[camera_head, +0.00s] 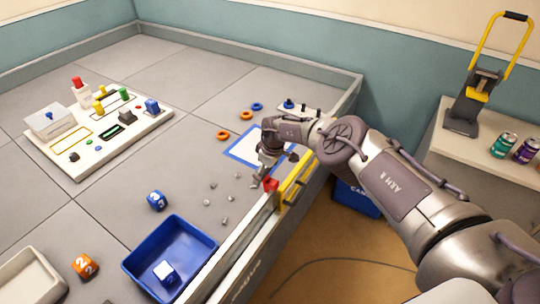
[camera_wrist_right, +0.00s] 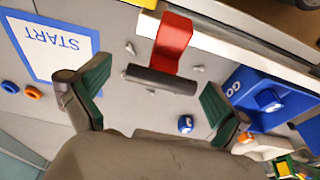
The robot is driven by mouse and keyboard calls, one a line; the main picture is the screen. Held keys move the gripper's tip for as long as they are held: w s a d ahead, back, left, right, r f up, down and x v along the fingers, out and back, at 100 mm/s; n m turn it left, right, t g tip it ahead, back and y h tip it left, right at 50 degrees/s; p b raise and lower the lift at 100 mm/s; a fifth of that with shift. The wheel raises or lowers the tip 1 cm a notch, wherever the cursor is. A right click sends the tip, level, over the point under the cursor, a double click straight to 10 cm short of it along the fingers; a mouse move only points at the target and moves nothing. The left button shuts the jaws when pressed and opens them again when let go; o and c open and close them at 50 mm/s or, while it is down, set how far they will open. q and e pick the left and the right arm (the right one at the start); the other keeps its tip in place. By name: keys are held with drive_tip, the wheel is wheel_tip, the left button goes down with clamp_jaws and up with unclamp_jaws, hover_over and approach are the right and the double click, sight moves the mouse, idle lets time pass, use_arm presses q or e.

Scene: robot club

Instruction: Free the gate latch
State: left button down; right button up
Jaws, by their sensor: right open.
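The gate latch (camera_head: 271,185) is a red piece at the near end of the yellow gate (camera_head: 297,182) in the arena wall. In the right wrist view the red latch (camera_wrist_right: 172,42) ends in a dark grey cross bar (camera_wrist_right: 160,80). My right gripper (camera_head: 262,172) hangs over the floor beside the latch. In the wrist view its green-padded fingers (camera_wrist_right: 155,95) are spread wide, one on each side of the bar, with nothing held. Contact with the bar cannot be told. My left gripper is not in view.
Small grey bits (camera_head: 208,202) lie on the arena floor near the latch. A blue tray (camera_head: 137,262) stands along the near wall, with a blue numbered cube (camera_head: 157,200) beyond it. A START mat (camera_wrist_right: 50,48) and several rings lie past the gripper. A panel board (camera_head: 150,130) stands left.

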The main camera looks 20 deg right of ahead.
sight(270, 181)
wheel_tip(270, 181, up, 10)
drive_tip(key=s+d, duration=0.1)
drive_tip(key=s, duration=0.1)
drive_tip(key=shift+f, duration=0.15)
idle(0.4)
